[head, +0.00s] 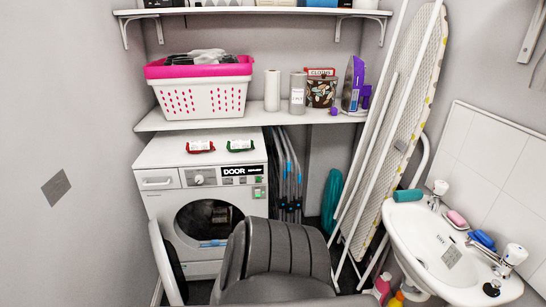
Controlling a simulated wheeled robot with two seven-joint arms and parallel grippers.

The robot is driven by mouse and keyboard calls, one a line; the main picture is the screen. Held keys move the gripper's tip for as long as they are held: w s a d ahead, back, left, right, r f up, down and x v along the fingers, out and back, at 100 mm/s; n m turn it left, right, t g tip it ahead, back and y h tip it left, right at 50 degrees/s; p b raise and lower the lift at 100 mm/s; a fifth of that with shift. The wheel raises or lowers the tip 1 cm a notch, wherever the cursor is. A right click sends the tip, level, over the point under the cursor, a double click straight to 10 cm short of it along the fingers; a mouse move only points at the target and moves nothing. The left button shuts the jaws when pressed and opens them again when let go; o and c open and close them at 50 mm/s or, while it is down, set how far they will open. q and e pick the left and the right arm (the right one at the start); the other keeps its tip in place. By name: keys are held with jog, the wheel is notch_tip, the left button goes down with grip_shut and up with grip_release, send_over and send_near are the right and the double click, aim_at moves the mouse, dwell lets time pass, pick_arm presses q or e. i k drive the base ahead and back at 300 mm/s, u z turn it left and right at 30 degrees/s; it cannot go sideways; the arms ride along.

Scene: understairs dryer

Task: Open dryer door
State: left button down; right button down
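The white dryer (158,206) stands under the shelf, left of the middle in the head view. Its front shows a round dark opening (205,219) with something blue low inside it. The dryer door (161,262), a white rim with a dark inner side, stands swung out to the left of the opening, seen nearly edge-on. Its lower end is cut off by the picture's bottom edge. A dark grey ribbed shape covers part of the dryer's lower right front. Neither gripper shows in the head view, and I see nothing holding the door.
A shelf (150,122) above the dryer bears a pink and white basket (200,92). Red and green packets lie on the dryer. Folded blue-tipped racks (284,180) stand right of it. An ironing board (402,130) leans beside the sink (425,235).

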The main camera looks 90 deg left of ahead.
aim_at(173, 281)
jog(key=i, duration=0.85)
jog(key=u, duration=3.05)
